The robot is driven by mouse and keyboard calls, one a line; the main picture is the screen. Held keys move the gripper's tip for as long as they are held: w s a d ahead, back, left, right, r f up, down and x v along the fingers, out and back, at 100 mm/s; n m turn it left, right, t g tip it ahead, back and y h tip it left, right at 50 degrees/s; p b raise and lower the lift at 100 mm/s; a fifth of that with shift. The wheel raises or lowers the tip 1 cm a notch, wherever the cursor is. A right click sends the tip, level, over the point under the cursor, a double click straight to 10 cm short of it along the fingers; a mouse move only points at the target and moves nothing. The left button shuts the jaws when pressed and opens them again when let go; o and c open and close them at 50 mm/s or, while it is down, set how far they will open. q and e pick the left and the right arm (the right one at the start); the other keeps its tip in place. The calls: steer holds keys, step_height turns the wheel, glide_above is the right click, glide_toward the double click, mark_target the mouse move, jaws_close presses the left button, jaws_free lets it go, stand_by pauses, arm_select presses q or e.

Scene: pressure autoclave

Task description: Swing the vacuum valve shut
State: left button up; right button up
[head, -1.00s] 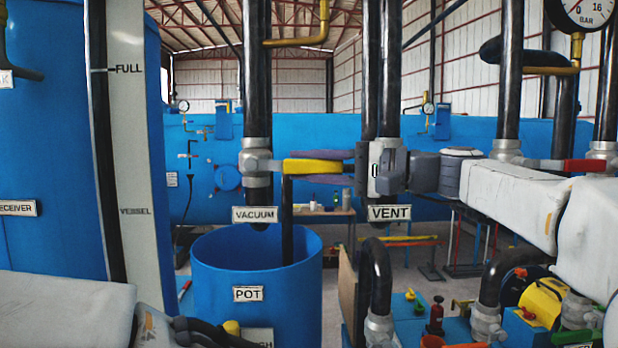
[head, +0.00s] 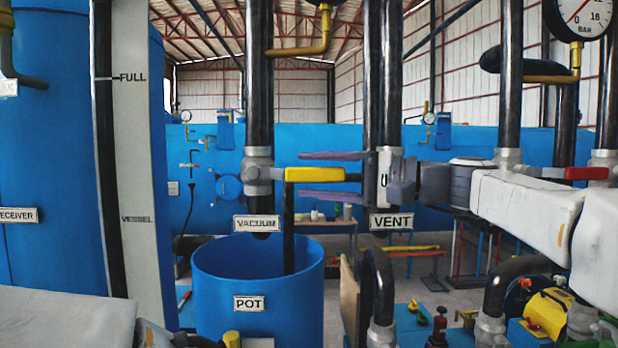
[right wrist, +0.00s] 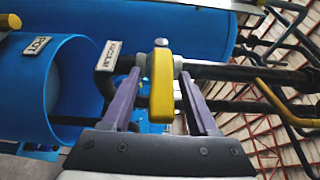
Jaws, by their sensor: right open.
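The vacuum valve (head: 258,172) sits on a dark vertical pipe above the VACUUM sign (head: 256,223). Its yellow handle (head: 315,174) points right, crosswise to the pipe. My right gripper (head: 302,175) is open, with one purple finger above the handle and one below it. In the right wrist view the handle (right wrist: 161,88) stands between the two fingers of the gripper (right wrist: 160,72), with a gap on both sides. My left arm shows at the lower left; a dark part at its end (head: 188,341) is cut off by the frame, so its jaws cannot be made out.
The blue pot (head: 214,286) stands open below the valve. The VENT sign (head: 390,221) and dark vertical pipes are close behind my right gripper. A red handle (head: 587,173) is at the right. A blue vessel (head: 50,150) fills the left.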

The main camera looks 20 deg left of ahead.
steer(key=d+b, duration=0.1)
steer(key=d, duration=0.3)
steer(key=d+b, duration=0.1)
steer(key=d, duration=0.4)
steer(key=shift+w+d+f, duration=0.1)
steer(key=shift+w+d, duration=0.05)
steer(key=shift+w, duration=0.05)
